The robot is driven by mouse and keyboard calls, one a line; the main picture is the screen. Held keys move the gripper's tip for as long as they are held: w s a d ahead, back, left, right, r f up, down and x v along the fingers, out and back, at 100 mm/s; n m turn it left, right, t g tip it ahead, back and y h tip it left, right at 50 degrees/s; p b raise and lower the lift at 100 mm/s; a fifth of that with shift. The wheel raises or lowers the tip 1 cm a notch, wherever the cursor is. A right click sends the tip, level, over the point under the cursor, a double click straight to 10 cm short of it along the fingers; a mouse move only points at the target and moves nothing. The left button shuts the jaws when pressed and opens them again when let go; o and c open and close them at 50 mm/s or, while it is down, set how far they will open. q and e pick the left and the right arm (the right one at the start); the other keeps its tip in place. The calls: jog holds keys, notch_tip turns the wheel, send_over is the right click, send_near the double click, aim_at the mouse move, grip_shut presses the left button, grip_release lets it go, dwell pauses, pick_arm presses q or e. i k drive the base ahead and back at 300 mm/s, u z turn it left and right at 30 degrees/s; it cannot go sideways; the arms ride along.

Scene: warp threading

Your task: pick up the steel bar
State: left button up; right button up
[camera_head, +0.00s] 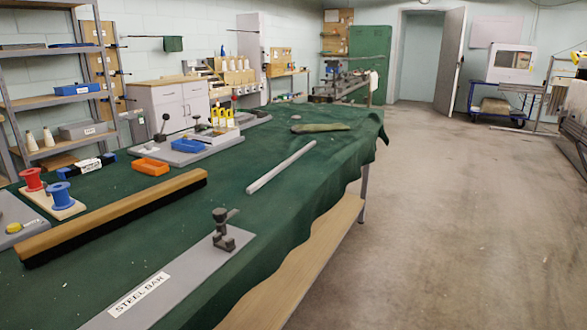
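A slim grey metal bar (281,168), which looks like the steel bar, lies flat on the green cloth of the table (240,190), slanting away to the right near the middle. Nothing touches it in view. A flat grey plate (190,275) with a white "STEEL BAR" label (139,295) lies at the near edge, partly cut off by the frame. A small dark clamp-like fitting (222,232) stands on the plate's far end. Neither of my grippers is in view.
A long wooden brush-like beam (115,213) lies left of the bar. Red (32,180) and blue (59,194) spools, an orange tray (150,167) and a grey board with a blue tray (187,145) stand further left. A greenish object (320,128) lies beyond the bar. Cloth around the bar is clear.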

aim_at(258, 185)
jog(key=z, duration=1.85)
jog(key=i, duration=1.65)
jog(key=u, duration=0.95)
